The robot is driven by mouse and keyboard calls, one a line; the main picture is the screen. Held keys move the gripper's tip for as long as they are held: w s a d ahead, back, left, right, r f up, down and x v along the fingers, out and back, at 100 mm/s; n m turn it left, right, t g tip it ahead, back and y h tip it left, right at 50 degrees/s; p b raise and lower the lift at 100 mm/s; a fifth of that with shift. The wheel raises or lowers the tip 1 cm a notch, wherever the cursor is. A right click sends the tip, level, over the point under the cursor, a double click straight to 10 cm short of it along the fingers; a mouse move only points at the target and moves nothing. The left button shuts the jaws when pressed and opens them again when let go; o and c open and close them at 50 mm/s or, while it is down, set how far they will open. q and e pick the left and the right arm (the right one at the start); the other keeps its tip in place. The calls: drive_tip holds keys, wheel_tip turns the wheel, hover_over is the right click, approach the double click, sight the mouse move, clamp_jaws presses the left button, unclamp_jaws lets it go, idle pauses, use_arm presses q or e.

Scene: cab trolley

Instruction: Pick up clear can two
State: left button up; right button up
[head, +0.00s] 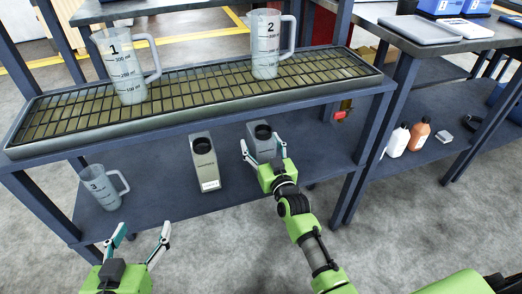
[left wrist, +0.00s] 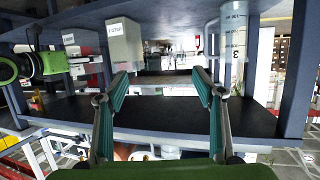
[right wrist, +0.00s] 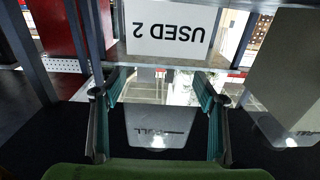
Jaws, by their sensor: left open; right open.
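The clear jug marked 2 (head: 265,55) stands upright on the grated tray of the upper shelf, handle to the right. No gripper is near it. My left gripper (head: 139,233) is open and empty, low in front of the lower shelf; its fingers (left wrist: 160,80) also show in the left wrist view. My right gripper (head: 263,148) is open, with its fingers to either side of a grey canister with a black top (head: 262,130) on the lower shelf. In the right wrist view, a white label reading "USED 2" (right wrist: 170,30) appears upside down beyond the fingers (right wrist: 158,82).
The jug marked 1 (head: 122,72) stands at the tray's (head: 195,88) left. The jug marked 3 (head: 100,188) and another grey canister (head: 204,160) stand on the lower shelf. Bottles (head: 398,140) stand on the right-hand rack. Shelf posts and the upper shelf's edge are obstacles.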

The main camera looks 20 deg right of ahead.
sight(255, 121)
drive_tip(key=c, duration=1.7)
drive_tip(key=shift+r, duration=0.15)
wheel_tip(255, 121, up, 5)
drive_tip(key=shift+f+p, duration=0.2)
drive_tip(key=shift+p, duration=0.95)
use_arm(q)
drive_tip(key=s+a+f+g+y+p, duration=0.1)
drive_tip(key=s+a+f+g, duration=0.2)
drive_tip(key=s+f+g, duration=0.2)
drive_tip(key=s+a+f+g+y, duration=0.1)
drive_tip(key=s+a+f+g, duration=0.2)
drive_tip(key=s, duration=0.9)
wheel_tip(255, 121, down, 4)
drive_tip(key=shift+r+n+g+y+p, duration=0.15)
drive_tip(key=shift+n+g+y+p, duration=0.2)
drive_tip(key=shift+g, duration=0.75)
use_arm(e)
wheel_tip(255, 121, up, 5)
drive_tip(key=shift+r, duration=0.1)
